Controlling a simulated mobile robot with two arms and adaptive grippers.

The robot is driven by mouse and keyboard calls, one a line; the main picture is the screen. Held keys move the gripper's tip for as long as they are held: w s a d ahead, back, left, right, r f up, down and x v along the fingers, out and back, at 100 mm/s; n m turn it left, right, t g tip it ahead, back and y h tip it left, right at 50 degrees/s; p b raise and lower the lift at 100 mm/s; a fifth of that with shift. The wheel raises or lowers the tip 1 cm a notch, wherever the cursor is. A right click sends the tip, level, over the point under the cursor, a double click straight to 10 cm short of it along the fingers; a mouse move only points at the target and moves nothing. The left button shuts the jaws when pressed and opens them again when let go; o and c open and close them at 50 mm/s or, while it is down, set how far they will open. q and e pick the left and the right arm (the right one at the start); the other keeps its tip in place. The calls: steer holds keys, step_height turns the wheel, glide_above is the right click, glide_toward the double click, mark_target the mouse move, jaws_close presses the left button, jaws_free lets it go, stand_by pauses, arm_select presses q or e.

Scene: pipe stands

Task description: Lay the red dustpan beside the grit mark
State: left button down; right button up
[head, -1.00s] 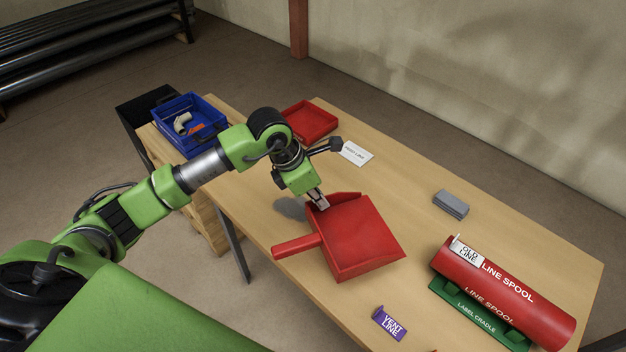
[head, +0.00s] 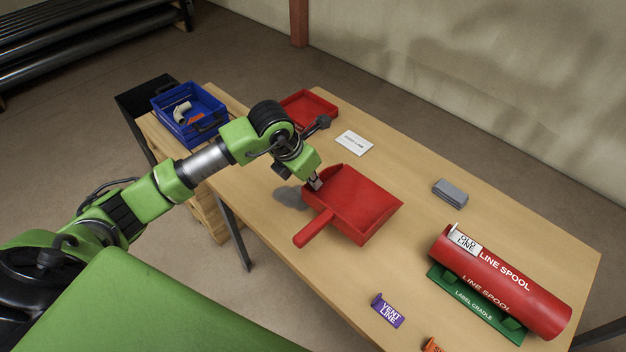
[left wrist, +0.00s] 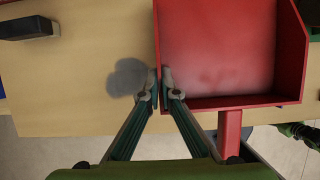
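The red dustpan (head: 368,205) is at the middle of the table, its handle (head: 315,229) pointing toward the near edge. My left gripper (head: 315,184) is shut on the dustpan's left side wall; the left wrist view shows both fingertips (left wrist: 164,84) pinching that wall of the dustpan (left wrist: 225,50). The grit mark (head: 290,196) is a dark grey patch just left of the dustpan, also left of the fingers in the left wrist view (left wrist: 130,78). I cannot tell whether the dustpan touches the table. My right gripper is not in view.
A red tray (head: 331,107), a white card (head: 355,143) and a blue bin (head: 222,113) lie farther back. A grey block (head: 450,192), red line spool (head: 530,300) on a green cradle (head: 448,289) and purple label (head: 387,310) are to the right. Bare tabletop surrounds the dustpan's right.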

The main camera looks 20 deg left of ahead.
arm_select(q)
steer(key=shift+f+b, duration=3.65)
steer(key=shift+f, duration=0.6)
steer(key=shift+f+b, duration=0.45)
steer(key=c, duration=2.2)
jaws_free()
steer(key=shift+r, duration=0.3)
steer(key=v, duration=1.1)
steer(key=shift+s+r, duration=0.2)
steer(key=shift+r, duration=0.05)
